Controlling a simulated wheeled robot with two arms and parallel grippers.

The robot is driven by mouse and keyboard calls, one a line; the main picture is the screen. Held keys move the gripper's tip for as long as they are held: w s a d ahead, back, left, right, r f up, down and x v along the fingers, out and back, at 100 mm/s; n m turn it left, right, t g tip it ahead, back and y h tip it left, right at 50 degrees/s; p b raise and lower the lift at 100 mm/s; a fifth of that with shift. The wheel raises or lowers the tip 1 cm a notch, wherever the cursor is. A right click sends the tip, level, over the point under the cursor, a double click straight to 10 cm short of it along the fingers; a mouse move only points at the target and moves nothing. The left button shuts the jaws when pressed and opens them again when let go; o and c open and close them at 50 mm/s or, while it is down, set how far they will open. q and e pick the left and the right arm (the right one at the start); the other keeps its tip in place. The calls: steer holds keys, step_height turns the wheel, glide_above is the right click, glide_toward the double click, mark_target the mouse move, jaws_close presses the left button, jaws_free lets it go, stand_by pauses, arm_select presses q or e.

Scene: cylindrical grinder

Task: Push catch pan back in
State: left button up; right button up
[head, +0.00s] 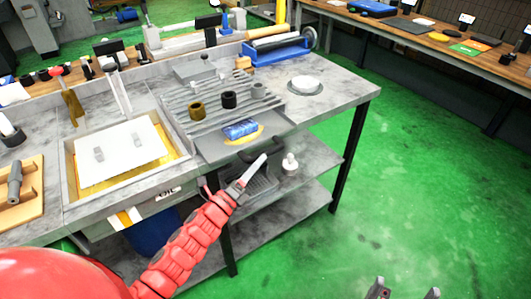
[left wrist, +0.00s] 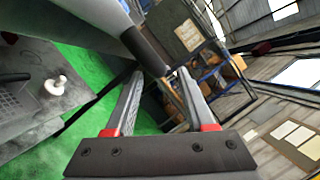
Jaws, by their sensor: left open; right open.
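The catch pan (head: 212,150) is a grey tray that sticks out from the front of the workbench below the ribbed drain rack (head: 200,108). A blue packet (head: 240,129) and a yellow puddle lie in it. A dark handle (head: 262,152) shows at its front side. My left gripper (head: 262,158) is just below and in front of the pan's front edge. In the left wrist view its fingers (left wrist: 160,72) are apart, with a dark bar (left wrist: 150,50), likely the handle, near the tips; contact is unclear. My right gripper (head: 405,290) is open and empty, low over the green floor.
A lower shelf (head: 300,186) holds a dark basket and a white knobbed object (head: 290,164). A sink with a white plate (head: 118,152) is left of the rack. A round dish (head: 304,85) sits at the bench's right. The green floor right is clear.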

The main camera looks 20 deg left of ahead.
mark_target(266, 151)
arm_select(q)
steer(key=shift+x, duration=2.35)
jaws_close()
